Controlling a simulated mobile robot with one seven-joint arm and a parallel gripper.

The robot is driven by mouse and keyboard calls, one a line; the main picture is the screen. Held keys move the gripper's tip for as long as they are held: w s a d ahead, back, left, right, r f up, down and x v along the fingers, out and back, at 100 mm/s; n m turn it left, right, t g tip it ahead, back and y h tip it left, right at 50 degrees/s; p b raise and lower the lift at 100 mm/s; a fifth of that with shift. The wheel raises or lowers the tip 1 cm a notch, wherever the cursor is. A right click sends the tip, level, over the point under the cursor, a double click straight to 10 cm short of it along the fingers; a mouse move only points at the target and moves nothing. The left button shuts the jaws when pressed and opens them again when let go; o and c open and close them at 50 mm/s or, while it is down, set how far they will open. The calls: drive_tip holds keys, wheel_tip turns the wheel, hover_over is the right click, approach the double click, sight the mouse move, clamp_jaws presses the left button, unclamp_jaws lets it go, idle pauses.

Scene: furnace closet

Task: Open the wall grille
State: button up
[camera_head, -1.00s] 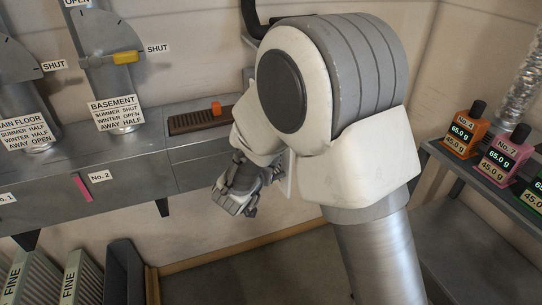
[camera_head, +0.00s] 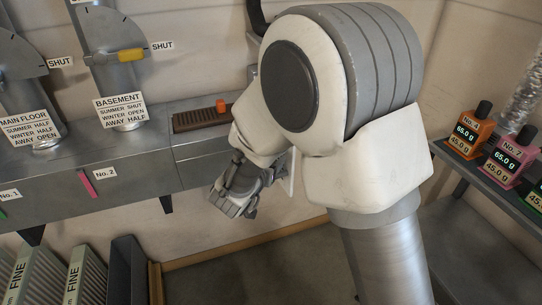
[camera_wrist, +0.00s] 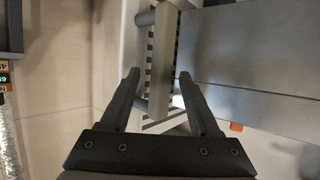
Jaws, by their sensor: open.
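The wall grille (camera_wrist: 149,72) shows in the wrist view as a pale panel with dark slots, partly covered by a grey upright bar handle (camera_wrist: 166,50). My gripper (camera_wrist: 159,75) is open, with one dark finger on each side of the handle's line. I cannot tell whether either finger touches the bar. In the head view my gripper (camera_head: 238,192) is low in front of the wall, below the duct. There the grille is mostly hidden by my arm; only a thin pale edge (camera_head: 291,175) shows, perhaps part of it.
A grey duct (camera_head: 120,160) runs along the wall, with a brown slotted strip and orange knob (camera_head: 221,106) on top. Upright filters (camera_head: 77,270) stand at lower left. A shelf with labelled bottles (camera_head: 468,130) is at right. Floor (camera_head: 260,270) below my gripper looks clear.

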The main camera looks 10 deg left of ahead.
drive_tip(key=p+v, duration=0.2)
drive_tip(key=v, duration=1.3)
drive_tip(key=shift+p, duration=0.4)
drive_tip(key=shift+a, duration=0.1)
drive_tip(key=w+d+r+n+g+y+p, duration=0.25)
drive_tip(key=r+y+p, duration=0.35)
drive_tip(key=r, duration=1)
drive_tip(key=s+d+r+g+h+p, duration=0.1)
drive_tip(key=s+d+g, duration=0.1)
drive_tip(key=s+d, duration=0.6)
drive_tip(key=s+d+r+g+h+p, duration=0.2)
drive_tip(key=s+d, duration=0.6)
drive_tip(key=d, duration=0.5)
drive_tip(key=shift+r+g, duration=0.3)
drive_tip(key=shift+g, duration=0.25)
drive_tip(key=shift+s, duration=0.1)
